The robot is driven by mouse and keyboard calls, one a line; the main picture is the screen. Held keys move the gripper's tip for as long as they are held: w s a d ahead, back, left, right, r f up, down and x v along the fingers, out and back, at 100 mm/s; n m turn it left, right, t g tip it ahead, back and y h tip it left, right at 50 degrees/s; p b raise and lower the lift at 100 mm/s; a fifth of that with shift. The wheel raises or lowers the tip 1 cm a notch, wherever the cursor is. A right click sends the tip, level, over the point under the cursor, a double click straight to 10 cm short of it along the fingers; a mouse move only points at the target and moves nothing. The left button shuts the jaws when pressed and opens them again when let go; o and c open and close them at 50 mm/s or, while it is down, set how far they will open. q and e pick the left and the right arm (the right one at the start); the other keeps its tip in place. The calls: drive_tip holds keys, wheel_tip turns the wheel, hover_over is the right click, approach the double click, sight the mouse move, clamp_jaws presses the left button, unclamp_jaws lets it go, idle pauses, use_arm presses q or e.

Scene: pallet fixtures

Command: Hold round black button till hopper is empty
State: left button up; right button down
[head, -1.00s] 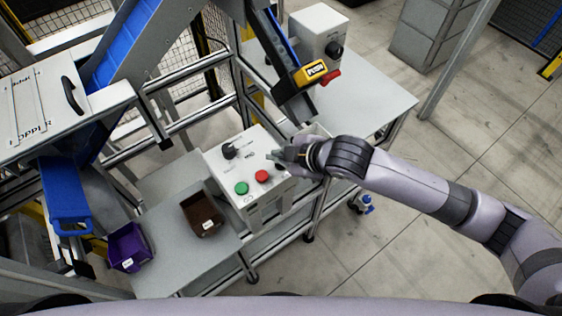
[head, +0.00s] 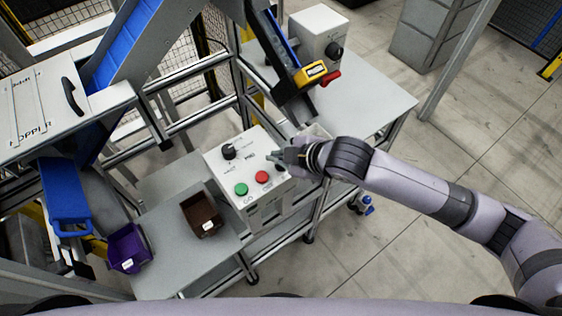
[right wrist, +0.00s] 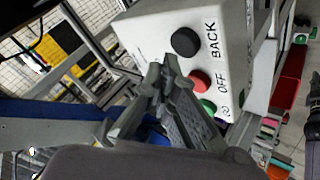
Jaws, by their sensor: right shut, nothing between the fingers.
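The white control box (head: 215,168) stands on the bench in the middle of the head view. It carries a black rotary knob (head: 229,151), a green button (head: 241,190) and a red button (head: 262,177). A round black button (right wrist: 186,41) labelled BACK shows in the right wrist view; in the head view it is partly hidden by my right gripper (head: 272,156). My right gripper is shut and empty, its fingertips (right wrist: 162,68) close to the box face; contact with the button cannot be told. The hopper (head: 45,100) is at the left; its inside is hidden. My left gripper is not in view.
A brown bin (head: 203,214) sits on the bench and a purple bin (head: 128,247) is at its left. A blue chute (head: 125,45) rises behind. A second white box (head: 318,32) and a yellow-black part (head: 311,74) are at the back.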

drive_tip(key=shift+f, duration=0.1)
drive_tip(key=shift+f, duration=0.3)
drive_tip(key=shift+f, duration=0.5)
idle(1.9)
drive_tip(key=shift+r, duration=0.1)
idle(4.2)
drive_tip(key=shift+r+p, duration=0.85)
drive_tip(key=shift+p, duration=0.15)
